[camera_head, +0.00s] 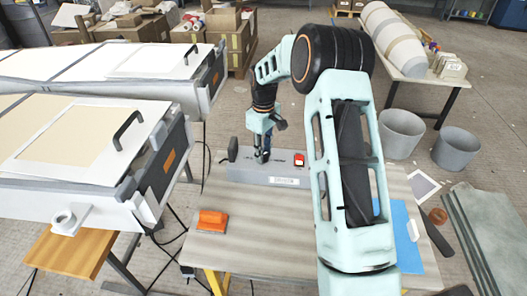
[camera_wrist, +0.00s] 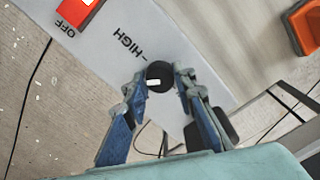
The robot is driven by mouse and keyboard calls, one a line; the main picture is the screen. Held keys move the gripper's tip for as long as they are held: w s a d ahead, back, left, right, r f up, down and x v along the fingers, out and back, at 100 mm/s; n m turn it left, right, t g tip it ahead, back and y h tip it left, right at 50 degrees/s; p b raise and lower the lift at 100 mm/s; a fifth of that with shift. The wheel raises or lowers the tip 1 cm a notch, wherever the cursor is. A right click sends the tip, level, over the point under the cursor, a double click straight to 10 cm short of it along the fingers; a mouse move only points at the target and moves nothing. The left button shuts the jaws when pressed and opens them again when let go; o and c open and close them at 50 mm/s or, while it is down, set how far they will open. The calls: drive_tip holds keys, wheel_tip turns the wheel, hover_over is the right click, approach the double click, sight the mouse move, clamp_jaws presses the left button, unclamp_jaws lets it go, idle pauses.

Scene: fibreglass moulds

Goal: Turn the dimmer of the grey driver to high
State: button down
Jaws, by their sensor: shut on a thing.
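The grey driver (camera_head: 240,176) is a long box on the bench, with a label on its front face. In the wrist view its top (camera_wrist: 190,45) carries the word HIGH with a short tick. The dimmer is a round black knob (camera_wrist: 160,70) with a white mark on its lower-left part; the mark does not clearly line up with the HIGH tick. My gripper (camera_wrist: 161,80) is shut on the knob, one finger on each side.
A red switch (camera_head: 299,160) marked OFF sits on the driver, right of my gripper. A dark upright piece (camera_head: 233,148) stands at its left end. An orange block (camera_head: 211,220) lies on the bench (camera_head: 260,240) in front. White moulds (camera_head: 75,150) stand at left.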

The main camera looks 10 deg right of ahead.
drive_tip(key=m, duration=0.5)
drive_tip(key=shift+m, duration=0.3)
drive_tip(key=shift+m+p, duration=0.4)
drive_tip(key=shift+m, duration=1.9)
drive_tip(key=c, duration=2.7)
unclamp_jaws()
drive_tip(key=shift+c, duration=0.2)
drive_tip(key=o, duration=1.1)
drive_tip(key=shift+o, duration=0.2)
wheel_tip(320, 180, up, 12)
